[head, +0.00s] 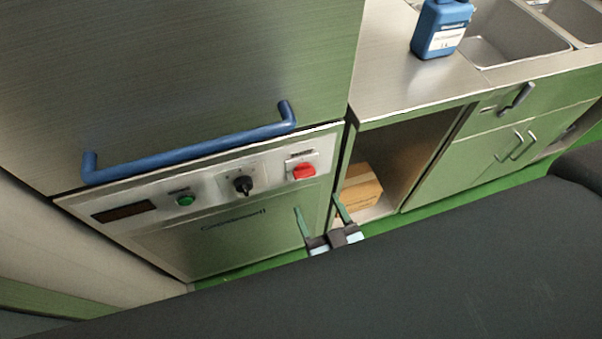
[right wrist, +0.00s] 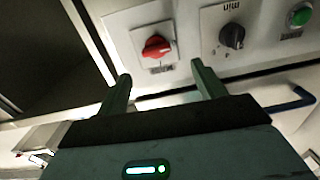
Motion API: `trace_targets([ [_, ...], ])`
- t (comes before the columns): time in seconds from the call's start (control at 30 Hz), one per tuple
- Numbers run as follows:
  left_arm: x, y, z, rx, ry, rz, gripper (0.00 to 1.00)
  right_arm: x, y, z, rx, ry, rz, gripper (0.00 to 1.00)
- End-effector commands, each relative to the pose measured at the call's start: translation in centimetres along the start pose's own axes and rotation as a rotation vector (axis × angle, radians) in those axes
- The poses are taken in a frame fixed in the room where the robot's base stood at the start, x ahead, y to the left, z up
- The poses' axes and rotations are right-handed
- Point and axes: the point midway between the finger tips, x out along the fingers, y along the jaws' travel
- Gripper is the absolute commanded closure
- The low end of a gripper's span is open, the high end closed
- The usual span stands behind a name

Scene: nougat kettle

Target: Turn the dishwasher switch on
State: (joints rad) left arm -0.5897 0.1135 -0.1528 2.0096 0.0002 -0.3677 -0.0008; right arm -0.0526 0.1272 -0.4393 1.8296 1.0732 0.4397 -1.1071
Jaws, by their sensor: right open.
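The dishwasher (head: 225,235) is a steel unit with a control panel (head: 138,208) along its front. A red rotary switch (head: 304,171) on a pale plate sits at the panel's right end in the head view. It also shows in the right wrist view, the red switch (right wrist: 157,47) lying just beyond and between the fingertips. My right gripper (head: 322,213) is open and empty, below the red switch in the head view and apart from it. It also shows in the right wrist view (right wrist: 160,80). My left gripper is not in view.
A black knob (head: 243,185), a green button (head: 186,201) and a dark display (head: 124,213) share the panel. A blue handle (head: 190,152) runs above it. A cardboard box (head: 360,188) sits in the open cabinet. A blue bottle (head: 441,27) stands on the counter.

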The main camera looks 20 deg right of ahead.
Motion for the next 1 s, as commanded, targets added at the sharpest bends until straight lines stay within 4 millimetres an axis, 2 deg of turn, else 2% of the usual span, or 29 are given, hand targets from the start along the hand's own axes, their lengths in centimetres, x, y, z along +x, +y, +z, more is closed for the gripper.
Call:
trace_targets([
  [0.43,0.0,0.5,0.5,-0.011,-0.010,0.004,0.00,1.3,0.3,-0.1,-0.007,0.011,0.033,0.31],
  [0.8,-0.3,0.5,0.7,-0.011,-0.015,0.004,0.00,6.4,0.5,-0.2,-0.006,0.012,0.033,0.31],
  [1.0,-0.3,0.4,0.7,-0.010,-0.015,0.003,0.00,8.1,0.5,-0.1,-0.006,0.009,0.032,0.31],
])
